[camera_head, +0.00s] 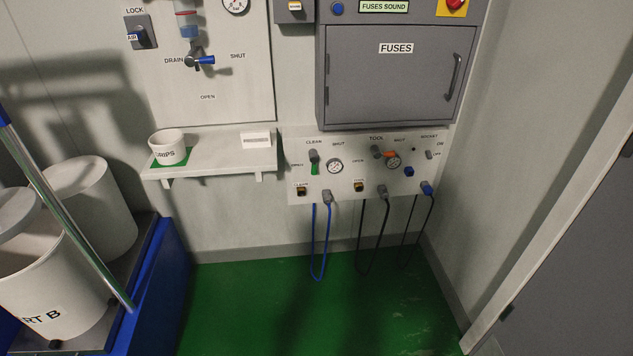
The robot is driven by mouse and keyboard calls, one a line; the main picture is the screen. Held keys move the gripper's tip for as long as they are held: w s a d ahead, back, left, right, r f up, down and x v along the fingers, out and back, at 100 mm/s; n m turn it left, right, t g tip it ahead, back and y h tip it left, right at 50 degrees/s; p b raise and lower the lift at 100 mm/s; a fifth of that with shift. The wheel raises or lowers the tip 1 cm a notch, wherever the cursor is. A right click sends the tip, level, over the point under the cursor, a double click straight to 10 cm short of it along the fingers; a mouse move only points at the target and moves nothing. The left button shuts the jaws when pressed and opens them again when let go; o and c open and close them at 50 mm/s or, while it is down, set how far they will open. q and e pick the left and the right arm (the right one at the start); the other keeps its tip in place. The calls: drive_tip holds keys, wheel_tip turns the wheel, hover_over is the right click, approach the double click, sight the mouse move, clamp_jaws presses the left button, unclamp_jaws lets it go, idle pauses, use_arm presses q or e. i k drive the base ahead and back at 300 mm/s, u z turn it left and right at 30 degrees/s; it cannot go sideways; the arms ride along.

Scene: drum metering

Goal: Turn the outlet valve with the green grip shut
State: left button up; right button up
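The valve with the green grip (315,168) is on the pale wall panel (345,183) below the fuse cabinet, under the label CLEAN. Its lever points down from its grey body. The word OPEN stands to its left and SHUT to its upper right. Neither of my grippers shows in this view.
Beside the green grip are a gauge (335,166) and a valve with an orange grip (389,155) pointing right. A blue hose (315,245) and dark hoses hang below. A shelf (215,160) with a white cup (169,143) is left. The green floor in front is clear.

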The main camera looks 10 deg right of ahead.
sight(313, 153)
drive_tip(key=u, duration=0.45)
drive_tip(key=i, duration=1.35)
drive_tip(key=z, duration=0.5)
